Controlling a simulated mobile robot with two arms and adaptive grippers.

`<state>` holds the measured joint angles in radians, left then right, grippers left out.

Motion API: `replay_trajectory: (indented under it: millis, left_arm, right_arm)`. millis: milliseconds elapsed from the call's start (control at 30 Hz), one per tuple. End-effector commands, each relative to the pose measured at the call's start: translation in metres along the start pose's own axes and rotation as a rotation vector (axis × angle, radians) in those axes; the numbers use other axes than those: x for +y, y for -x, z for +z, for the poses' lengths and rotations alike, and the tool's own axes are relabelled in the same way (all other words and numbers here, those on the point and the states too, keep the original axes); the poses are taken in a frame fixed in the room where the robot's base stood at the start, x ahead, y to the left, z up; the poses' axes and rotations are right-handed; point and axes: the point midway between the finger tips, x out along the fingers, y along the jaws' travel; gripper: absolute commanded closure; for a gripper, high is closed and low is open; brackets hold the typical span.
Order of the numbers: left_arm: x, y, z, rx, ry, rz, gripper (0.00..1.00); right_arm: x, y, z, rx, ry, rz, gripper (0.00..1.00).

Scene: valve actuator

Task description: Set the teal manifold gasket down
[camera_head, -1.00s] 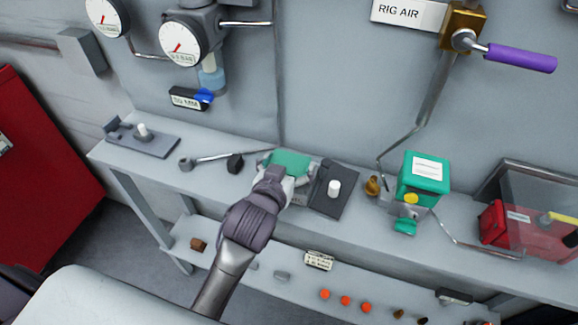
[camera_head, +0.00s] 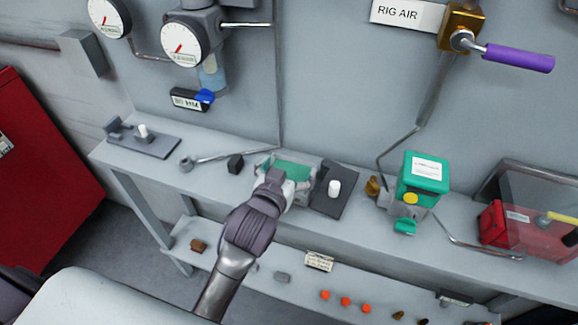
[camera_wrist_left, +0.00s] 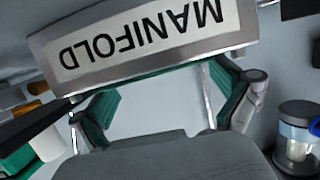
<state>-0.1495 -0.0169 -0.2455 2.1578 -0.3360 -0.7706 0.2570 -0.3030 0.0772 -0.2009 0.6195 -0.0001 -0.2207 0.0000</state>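The teal manifold gasket (camera_head: 293,170) is in the head view at the middle of the bench, beyond my left gripper (camera_head: 288,178). It lies low over or on the grey manifold block; I cannot tell whether it rests fully on it. In the left wrist view the fingers of my left gripper (camera_wrist_left: 160,108) are spread wide, with teal parts (camera_wrist_left: 232,100) of the gasket beside both fingertips. The fingers appear to hold its two sides. The MANIFOLD label (camera_wrist_left: 140,38) shows upside down just beyond. My right gripper is not in view.
A dark plate with a white peg (camera_head: 334,188) stands close on the right. A small black block (camera_head: 235,163) and a metal rod (camera_head: 215,158) lie to the left. A green-topped valve unit (camera_head: 425,172) is farther right. The wall rises behind the bench.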

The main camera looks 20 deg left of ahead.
Motion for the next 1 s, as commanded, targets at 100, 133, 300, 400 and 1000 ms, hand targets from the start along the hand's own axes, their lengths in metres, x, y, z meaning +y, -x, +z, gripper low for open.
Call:
replay_trajectory:
  millis: [100, 133, 300, 400, 1000]
  left_arm:
    - [0.000, 0.000, -0.001, 0.001, 0.000, 0.000, 0.00]
    - [0.000, 0.001, -0.002, 0.001, 0.000, 0.000, 0.00]
    - [0.000, 0.013, -0.014, -0.003, 0.001, 0.001, 0.00]
    - [0.000, 0.035, -0.015, -0.006, 0.002, 0.001, 0.00]
    - [0.000, 0.123, -0.012, 0.000, 0.000, 0.000, 0.00]
  right_arm:
    - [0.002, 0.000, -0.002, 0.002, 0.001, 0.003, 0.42]
    - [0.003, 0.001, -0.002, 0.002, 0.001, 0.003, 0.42]
    - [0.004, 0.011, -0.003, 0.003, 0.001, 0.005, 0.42]
    - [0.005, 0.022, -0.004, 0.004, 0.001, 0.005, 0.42]
    - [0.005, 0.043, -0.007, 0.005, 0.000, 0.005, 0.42]
